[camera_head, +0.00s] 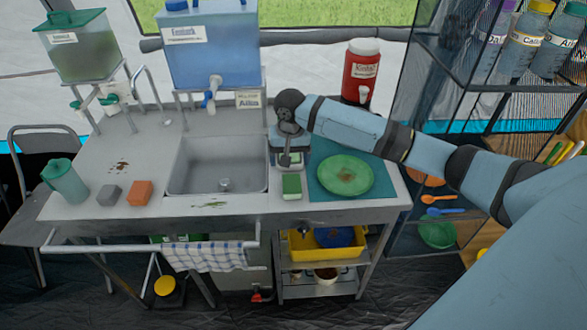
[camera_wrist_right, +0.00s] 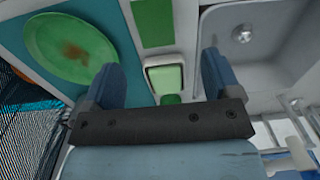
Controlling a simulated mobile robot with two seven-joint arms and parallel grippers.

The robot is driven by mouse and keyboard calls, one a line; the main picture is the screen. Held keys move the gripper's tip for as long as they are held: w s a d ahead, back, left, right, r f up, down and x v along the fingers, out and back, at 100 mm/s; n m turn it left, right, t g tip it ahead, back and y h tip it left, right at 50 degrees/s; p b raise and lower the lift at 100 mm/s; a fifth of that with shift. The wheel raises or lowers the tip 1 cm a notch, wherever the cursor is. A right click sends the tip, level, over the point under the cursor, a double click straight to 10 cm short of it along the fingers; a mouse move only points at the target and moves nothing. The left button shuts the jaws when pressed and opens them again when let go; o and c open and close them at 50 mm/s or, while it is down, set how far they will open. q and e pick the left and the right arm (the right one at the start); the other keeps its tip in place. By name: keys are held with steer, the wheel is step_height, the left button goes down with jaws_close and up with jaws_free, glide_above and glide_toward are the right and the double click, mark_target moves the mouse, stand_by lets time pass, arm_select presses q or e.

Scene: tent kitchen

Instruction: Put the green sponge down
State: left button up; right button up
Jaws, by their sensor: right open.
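The green sponge (camera_head: 291,186) lies flat on the grey counter, between the sink (camera_head: 217,166) and the blue mat (camera_head: 318,190). In the right wrist view the sponge (camera_wrist_right: 151,22) is at the top, past the fingertips. My right gripper (camera_head: 290,158) is open above the counter, behind the sponge and apart from it. In the wrist view its two fingers (camera_wrist_right: 160,66) stand wide apart with nothing gripped. A small white-edged green item (camera_wrist_right: 165,79) shows between and below them; I cannot tell what it is. My left gripper is not in view.
A green plate (camera_head: 344,177) with a brown stain lies on the mat. A grey block (camera_head: 109,195), an orange block (camera_head: 140,192) and a green pitcher (camera_head: 66,181) stand left of the sink. A blue water container (camera_head: 212,50) and a red jug (camera_head: 361,72) stand at the back.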

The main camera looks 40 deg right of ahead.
steer(key=s+a+f+n+t+y, duration=0.2)
steer(key=s+a+f+n, duration=0.1)
steer(key=s+a+f, duration=0.4)
steer(key=s+a+f+n+t+y, duration=0.25)
steer(key=a+f, duration=0.25)
steer(key=a, duration=0.4)
steer(key=s+f+n+t, duration=0.2)
steer(key=s+t, duration=0.1)
steer(key=s, duration=0.5)
steer(key=s+f+n+t+h, duration=0.1)
steer(key=s+f+t, duration=0.2)
steer(key=s, duration=0.6)
steer(key=shift+a+n, duration=0.25)
steer(key=shift+n, duration=0.1)
steer(key=shift+s+f, duration=0.1)
